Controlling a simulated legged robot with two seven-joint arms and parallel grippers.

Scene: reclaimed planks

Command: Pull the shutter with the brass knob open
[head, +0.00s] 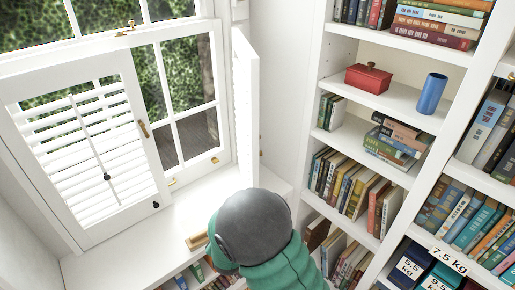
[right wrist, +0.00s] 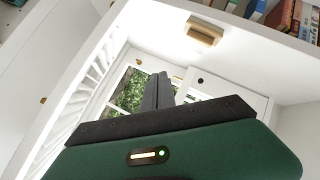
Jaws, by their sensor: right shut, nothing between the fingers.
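In the head view, the right-hand white shutter (head: 246,105) stands out from the window, seen almost edge-on. A small brass piece (head: 261,153) shows beside its right face; it is too small to tell if it is the knob. The left-hand louvered shutter (head: 75,150) has a brass bar (head: 143,129) and a dark knob (head: 155,205). My right arm covers the sill below the right-hand shutter and hides its gripper in the head view. In the right wrist view my right gripper (right wrist: 158,78) is shut and empty, pointing towards the window. My left gripper is not in view.
A wooden block (head: 197,240) lies on the white sill (head: 110,262), near my right arm; it also shows in the right wrist view (right wrist: 205,32). Bookshelves with a red box (head: 368,79) and a blue cup (head: 432,93) stand on the right.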

